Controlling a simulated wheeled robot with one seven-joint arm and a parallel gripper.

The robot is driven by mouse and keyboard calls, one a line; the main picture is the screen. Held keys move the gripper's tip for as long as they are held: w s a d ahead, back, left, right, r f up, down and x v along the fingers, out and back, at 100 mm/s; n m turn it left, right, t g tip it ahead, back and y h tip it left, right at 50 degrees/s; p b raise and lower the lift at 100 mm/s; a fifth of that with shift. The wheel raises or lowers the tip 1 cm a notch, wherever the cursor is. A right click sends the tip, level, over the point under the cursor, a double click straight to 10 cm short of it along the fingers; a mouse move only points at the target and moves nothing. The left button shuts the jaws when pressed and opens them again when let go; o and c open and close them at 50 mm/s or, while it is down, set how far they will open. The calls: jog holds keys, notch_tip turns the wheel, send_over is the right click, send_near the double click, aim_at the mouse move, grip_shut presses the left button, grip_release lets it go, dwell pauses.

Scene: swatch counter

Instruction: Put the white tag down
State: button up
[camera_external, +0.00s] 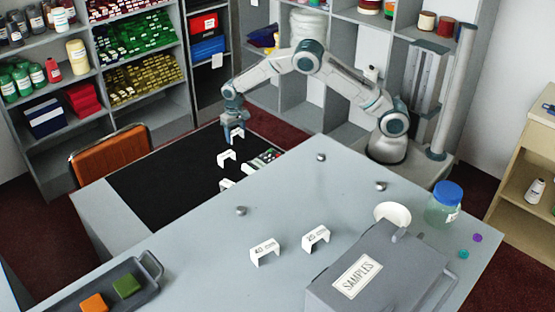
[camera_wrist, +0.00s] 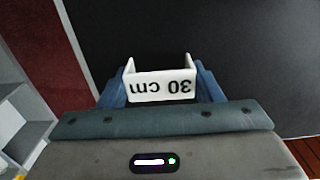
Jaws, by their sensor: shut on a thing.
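The white tag (camera_wrist: 160,85) is a small bracket-shaped piece marked "30 cm", upside down in the wrist view. My gripper (camera_wrist: 161,88) is shut on it, with a blue finger at each side. In the external view my gripper (camera_external: 234,124) points down at the far part of the black mat (camera_external: 150,182), with the white tag (camera_external: 237,133) at its fingertips. I cannot tell whether the tag touches the mat. Another white tag (camera_external: 226,157) stands on the mat just nearer the camera, and one more (camera_external: 226,184) is by the counter edge.
Two white tags, one marked "40 cm" (camera_external: 264,251) and another (camera_external: 316,238), stand on the grey counter (camera_external: 330,195). A SAMPLES box (camera_external: 375,275), a blue-lidded jar (camera_external: 444,205) and a swatch tray (camera_external: 150,272) are also there. Much of the mat's left side is clear.

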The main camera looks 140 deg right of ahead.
jog(key=shift+f, duration=0.15)
jog(key=o, duration=0.9)
jog(key=shift+o, duration=0.2)
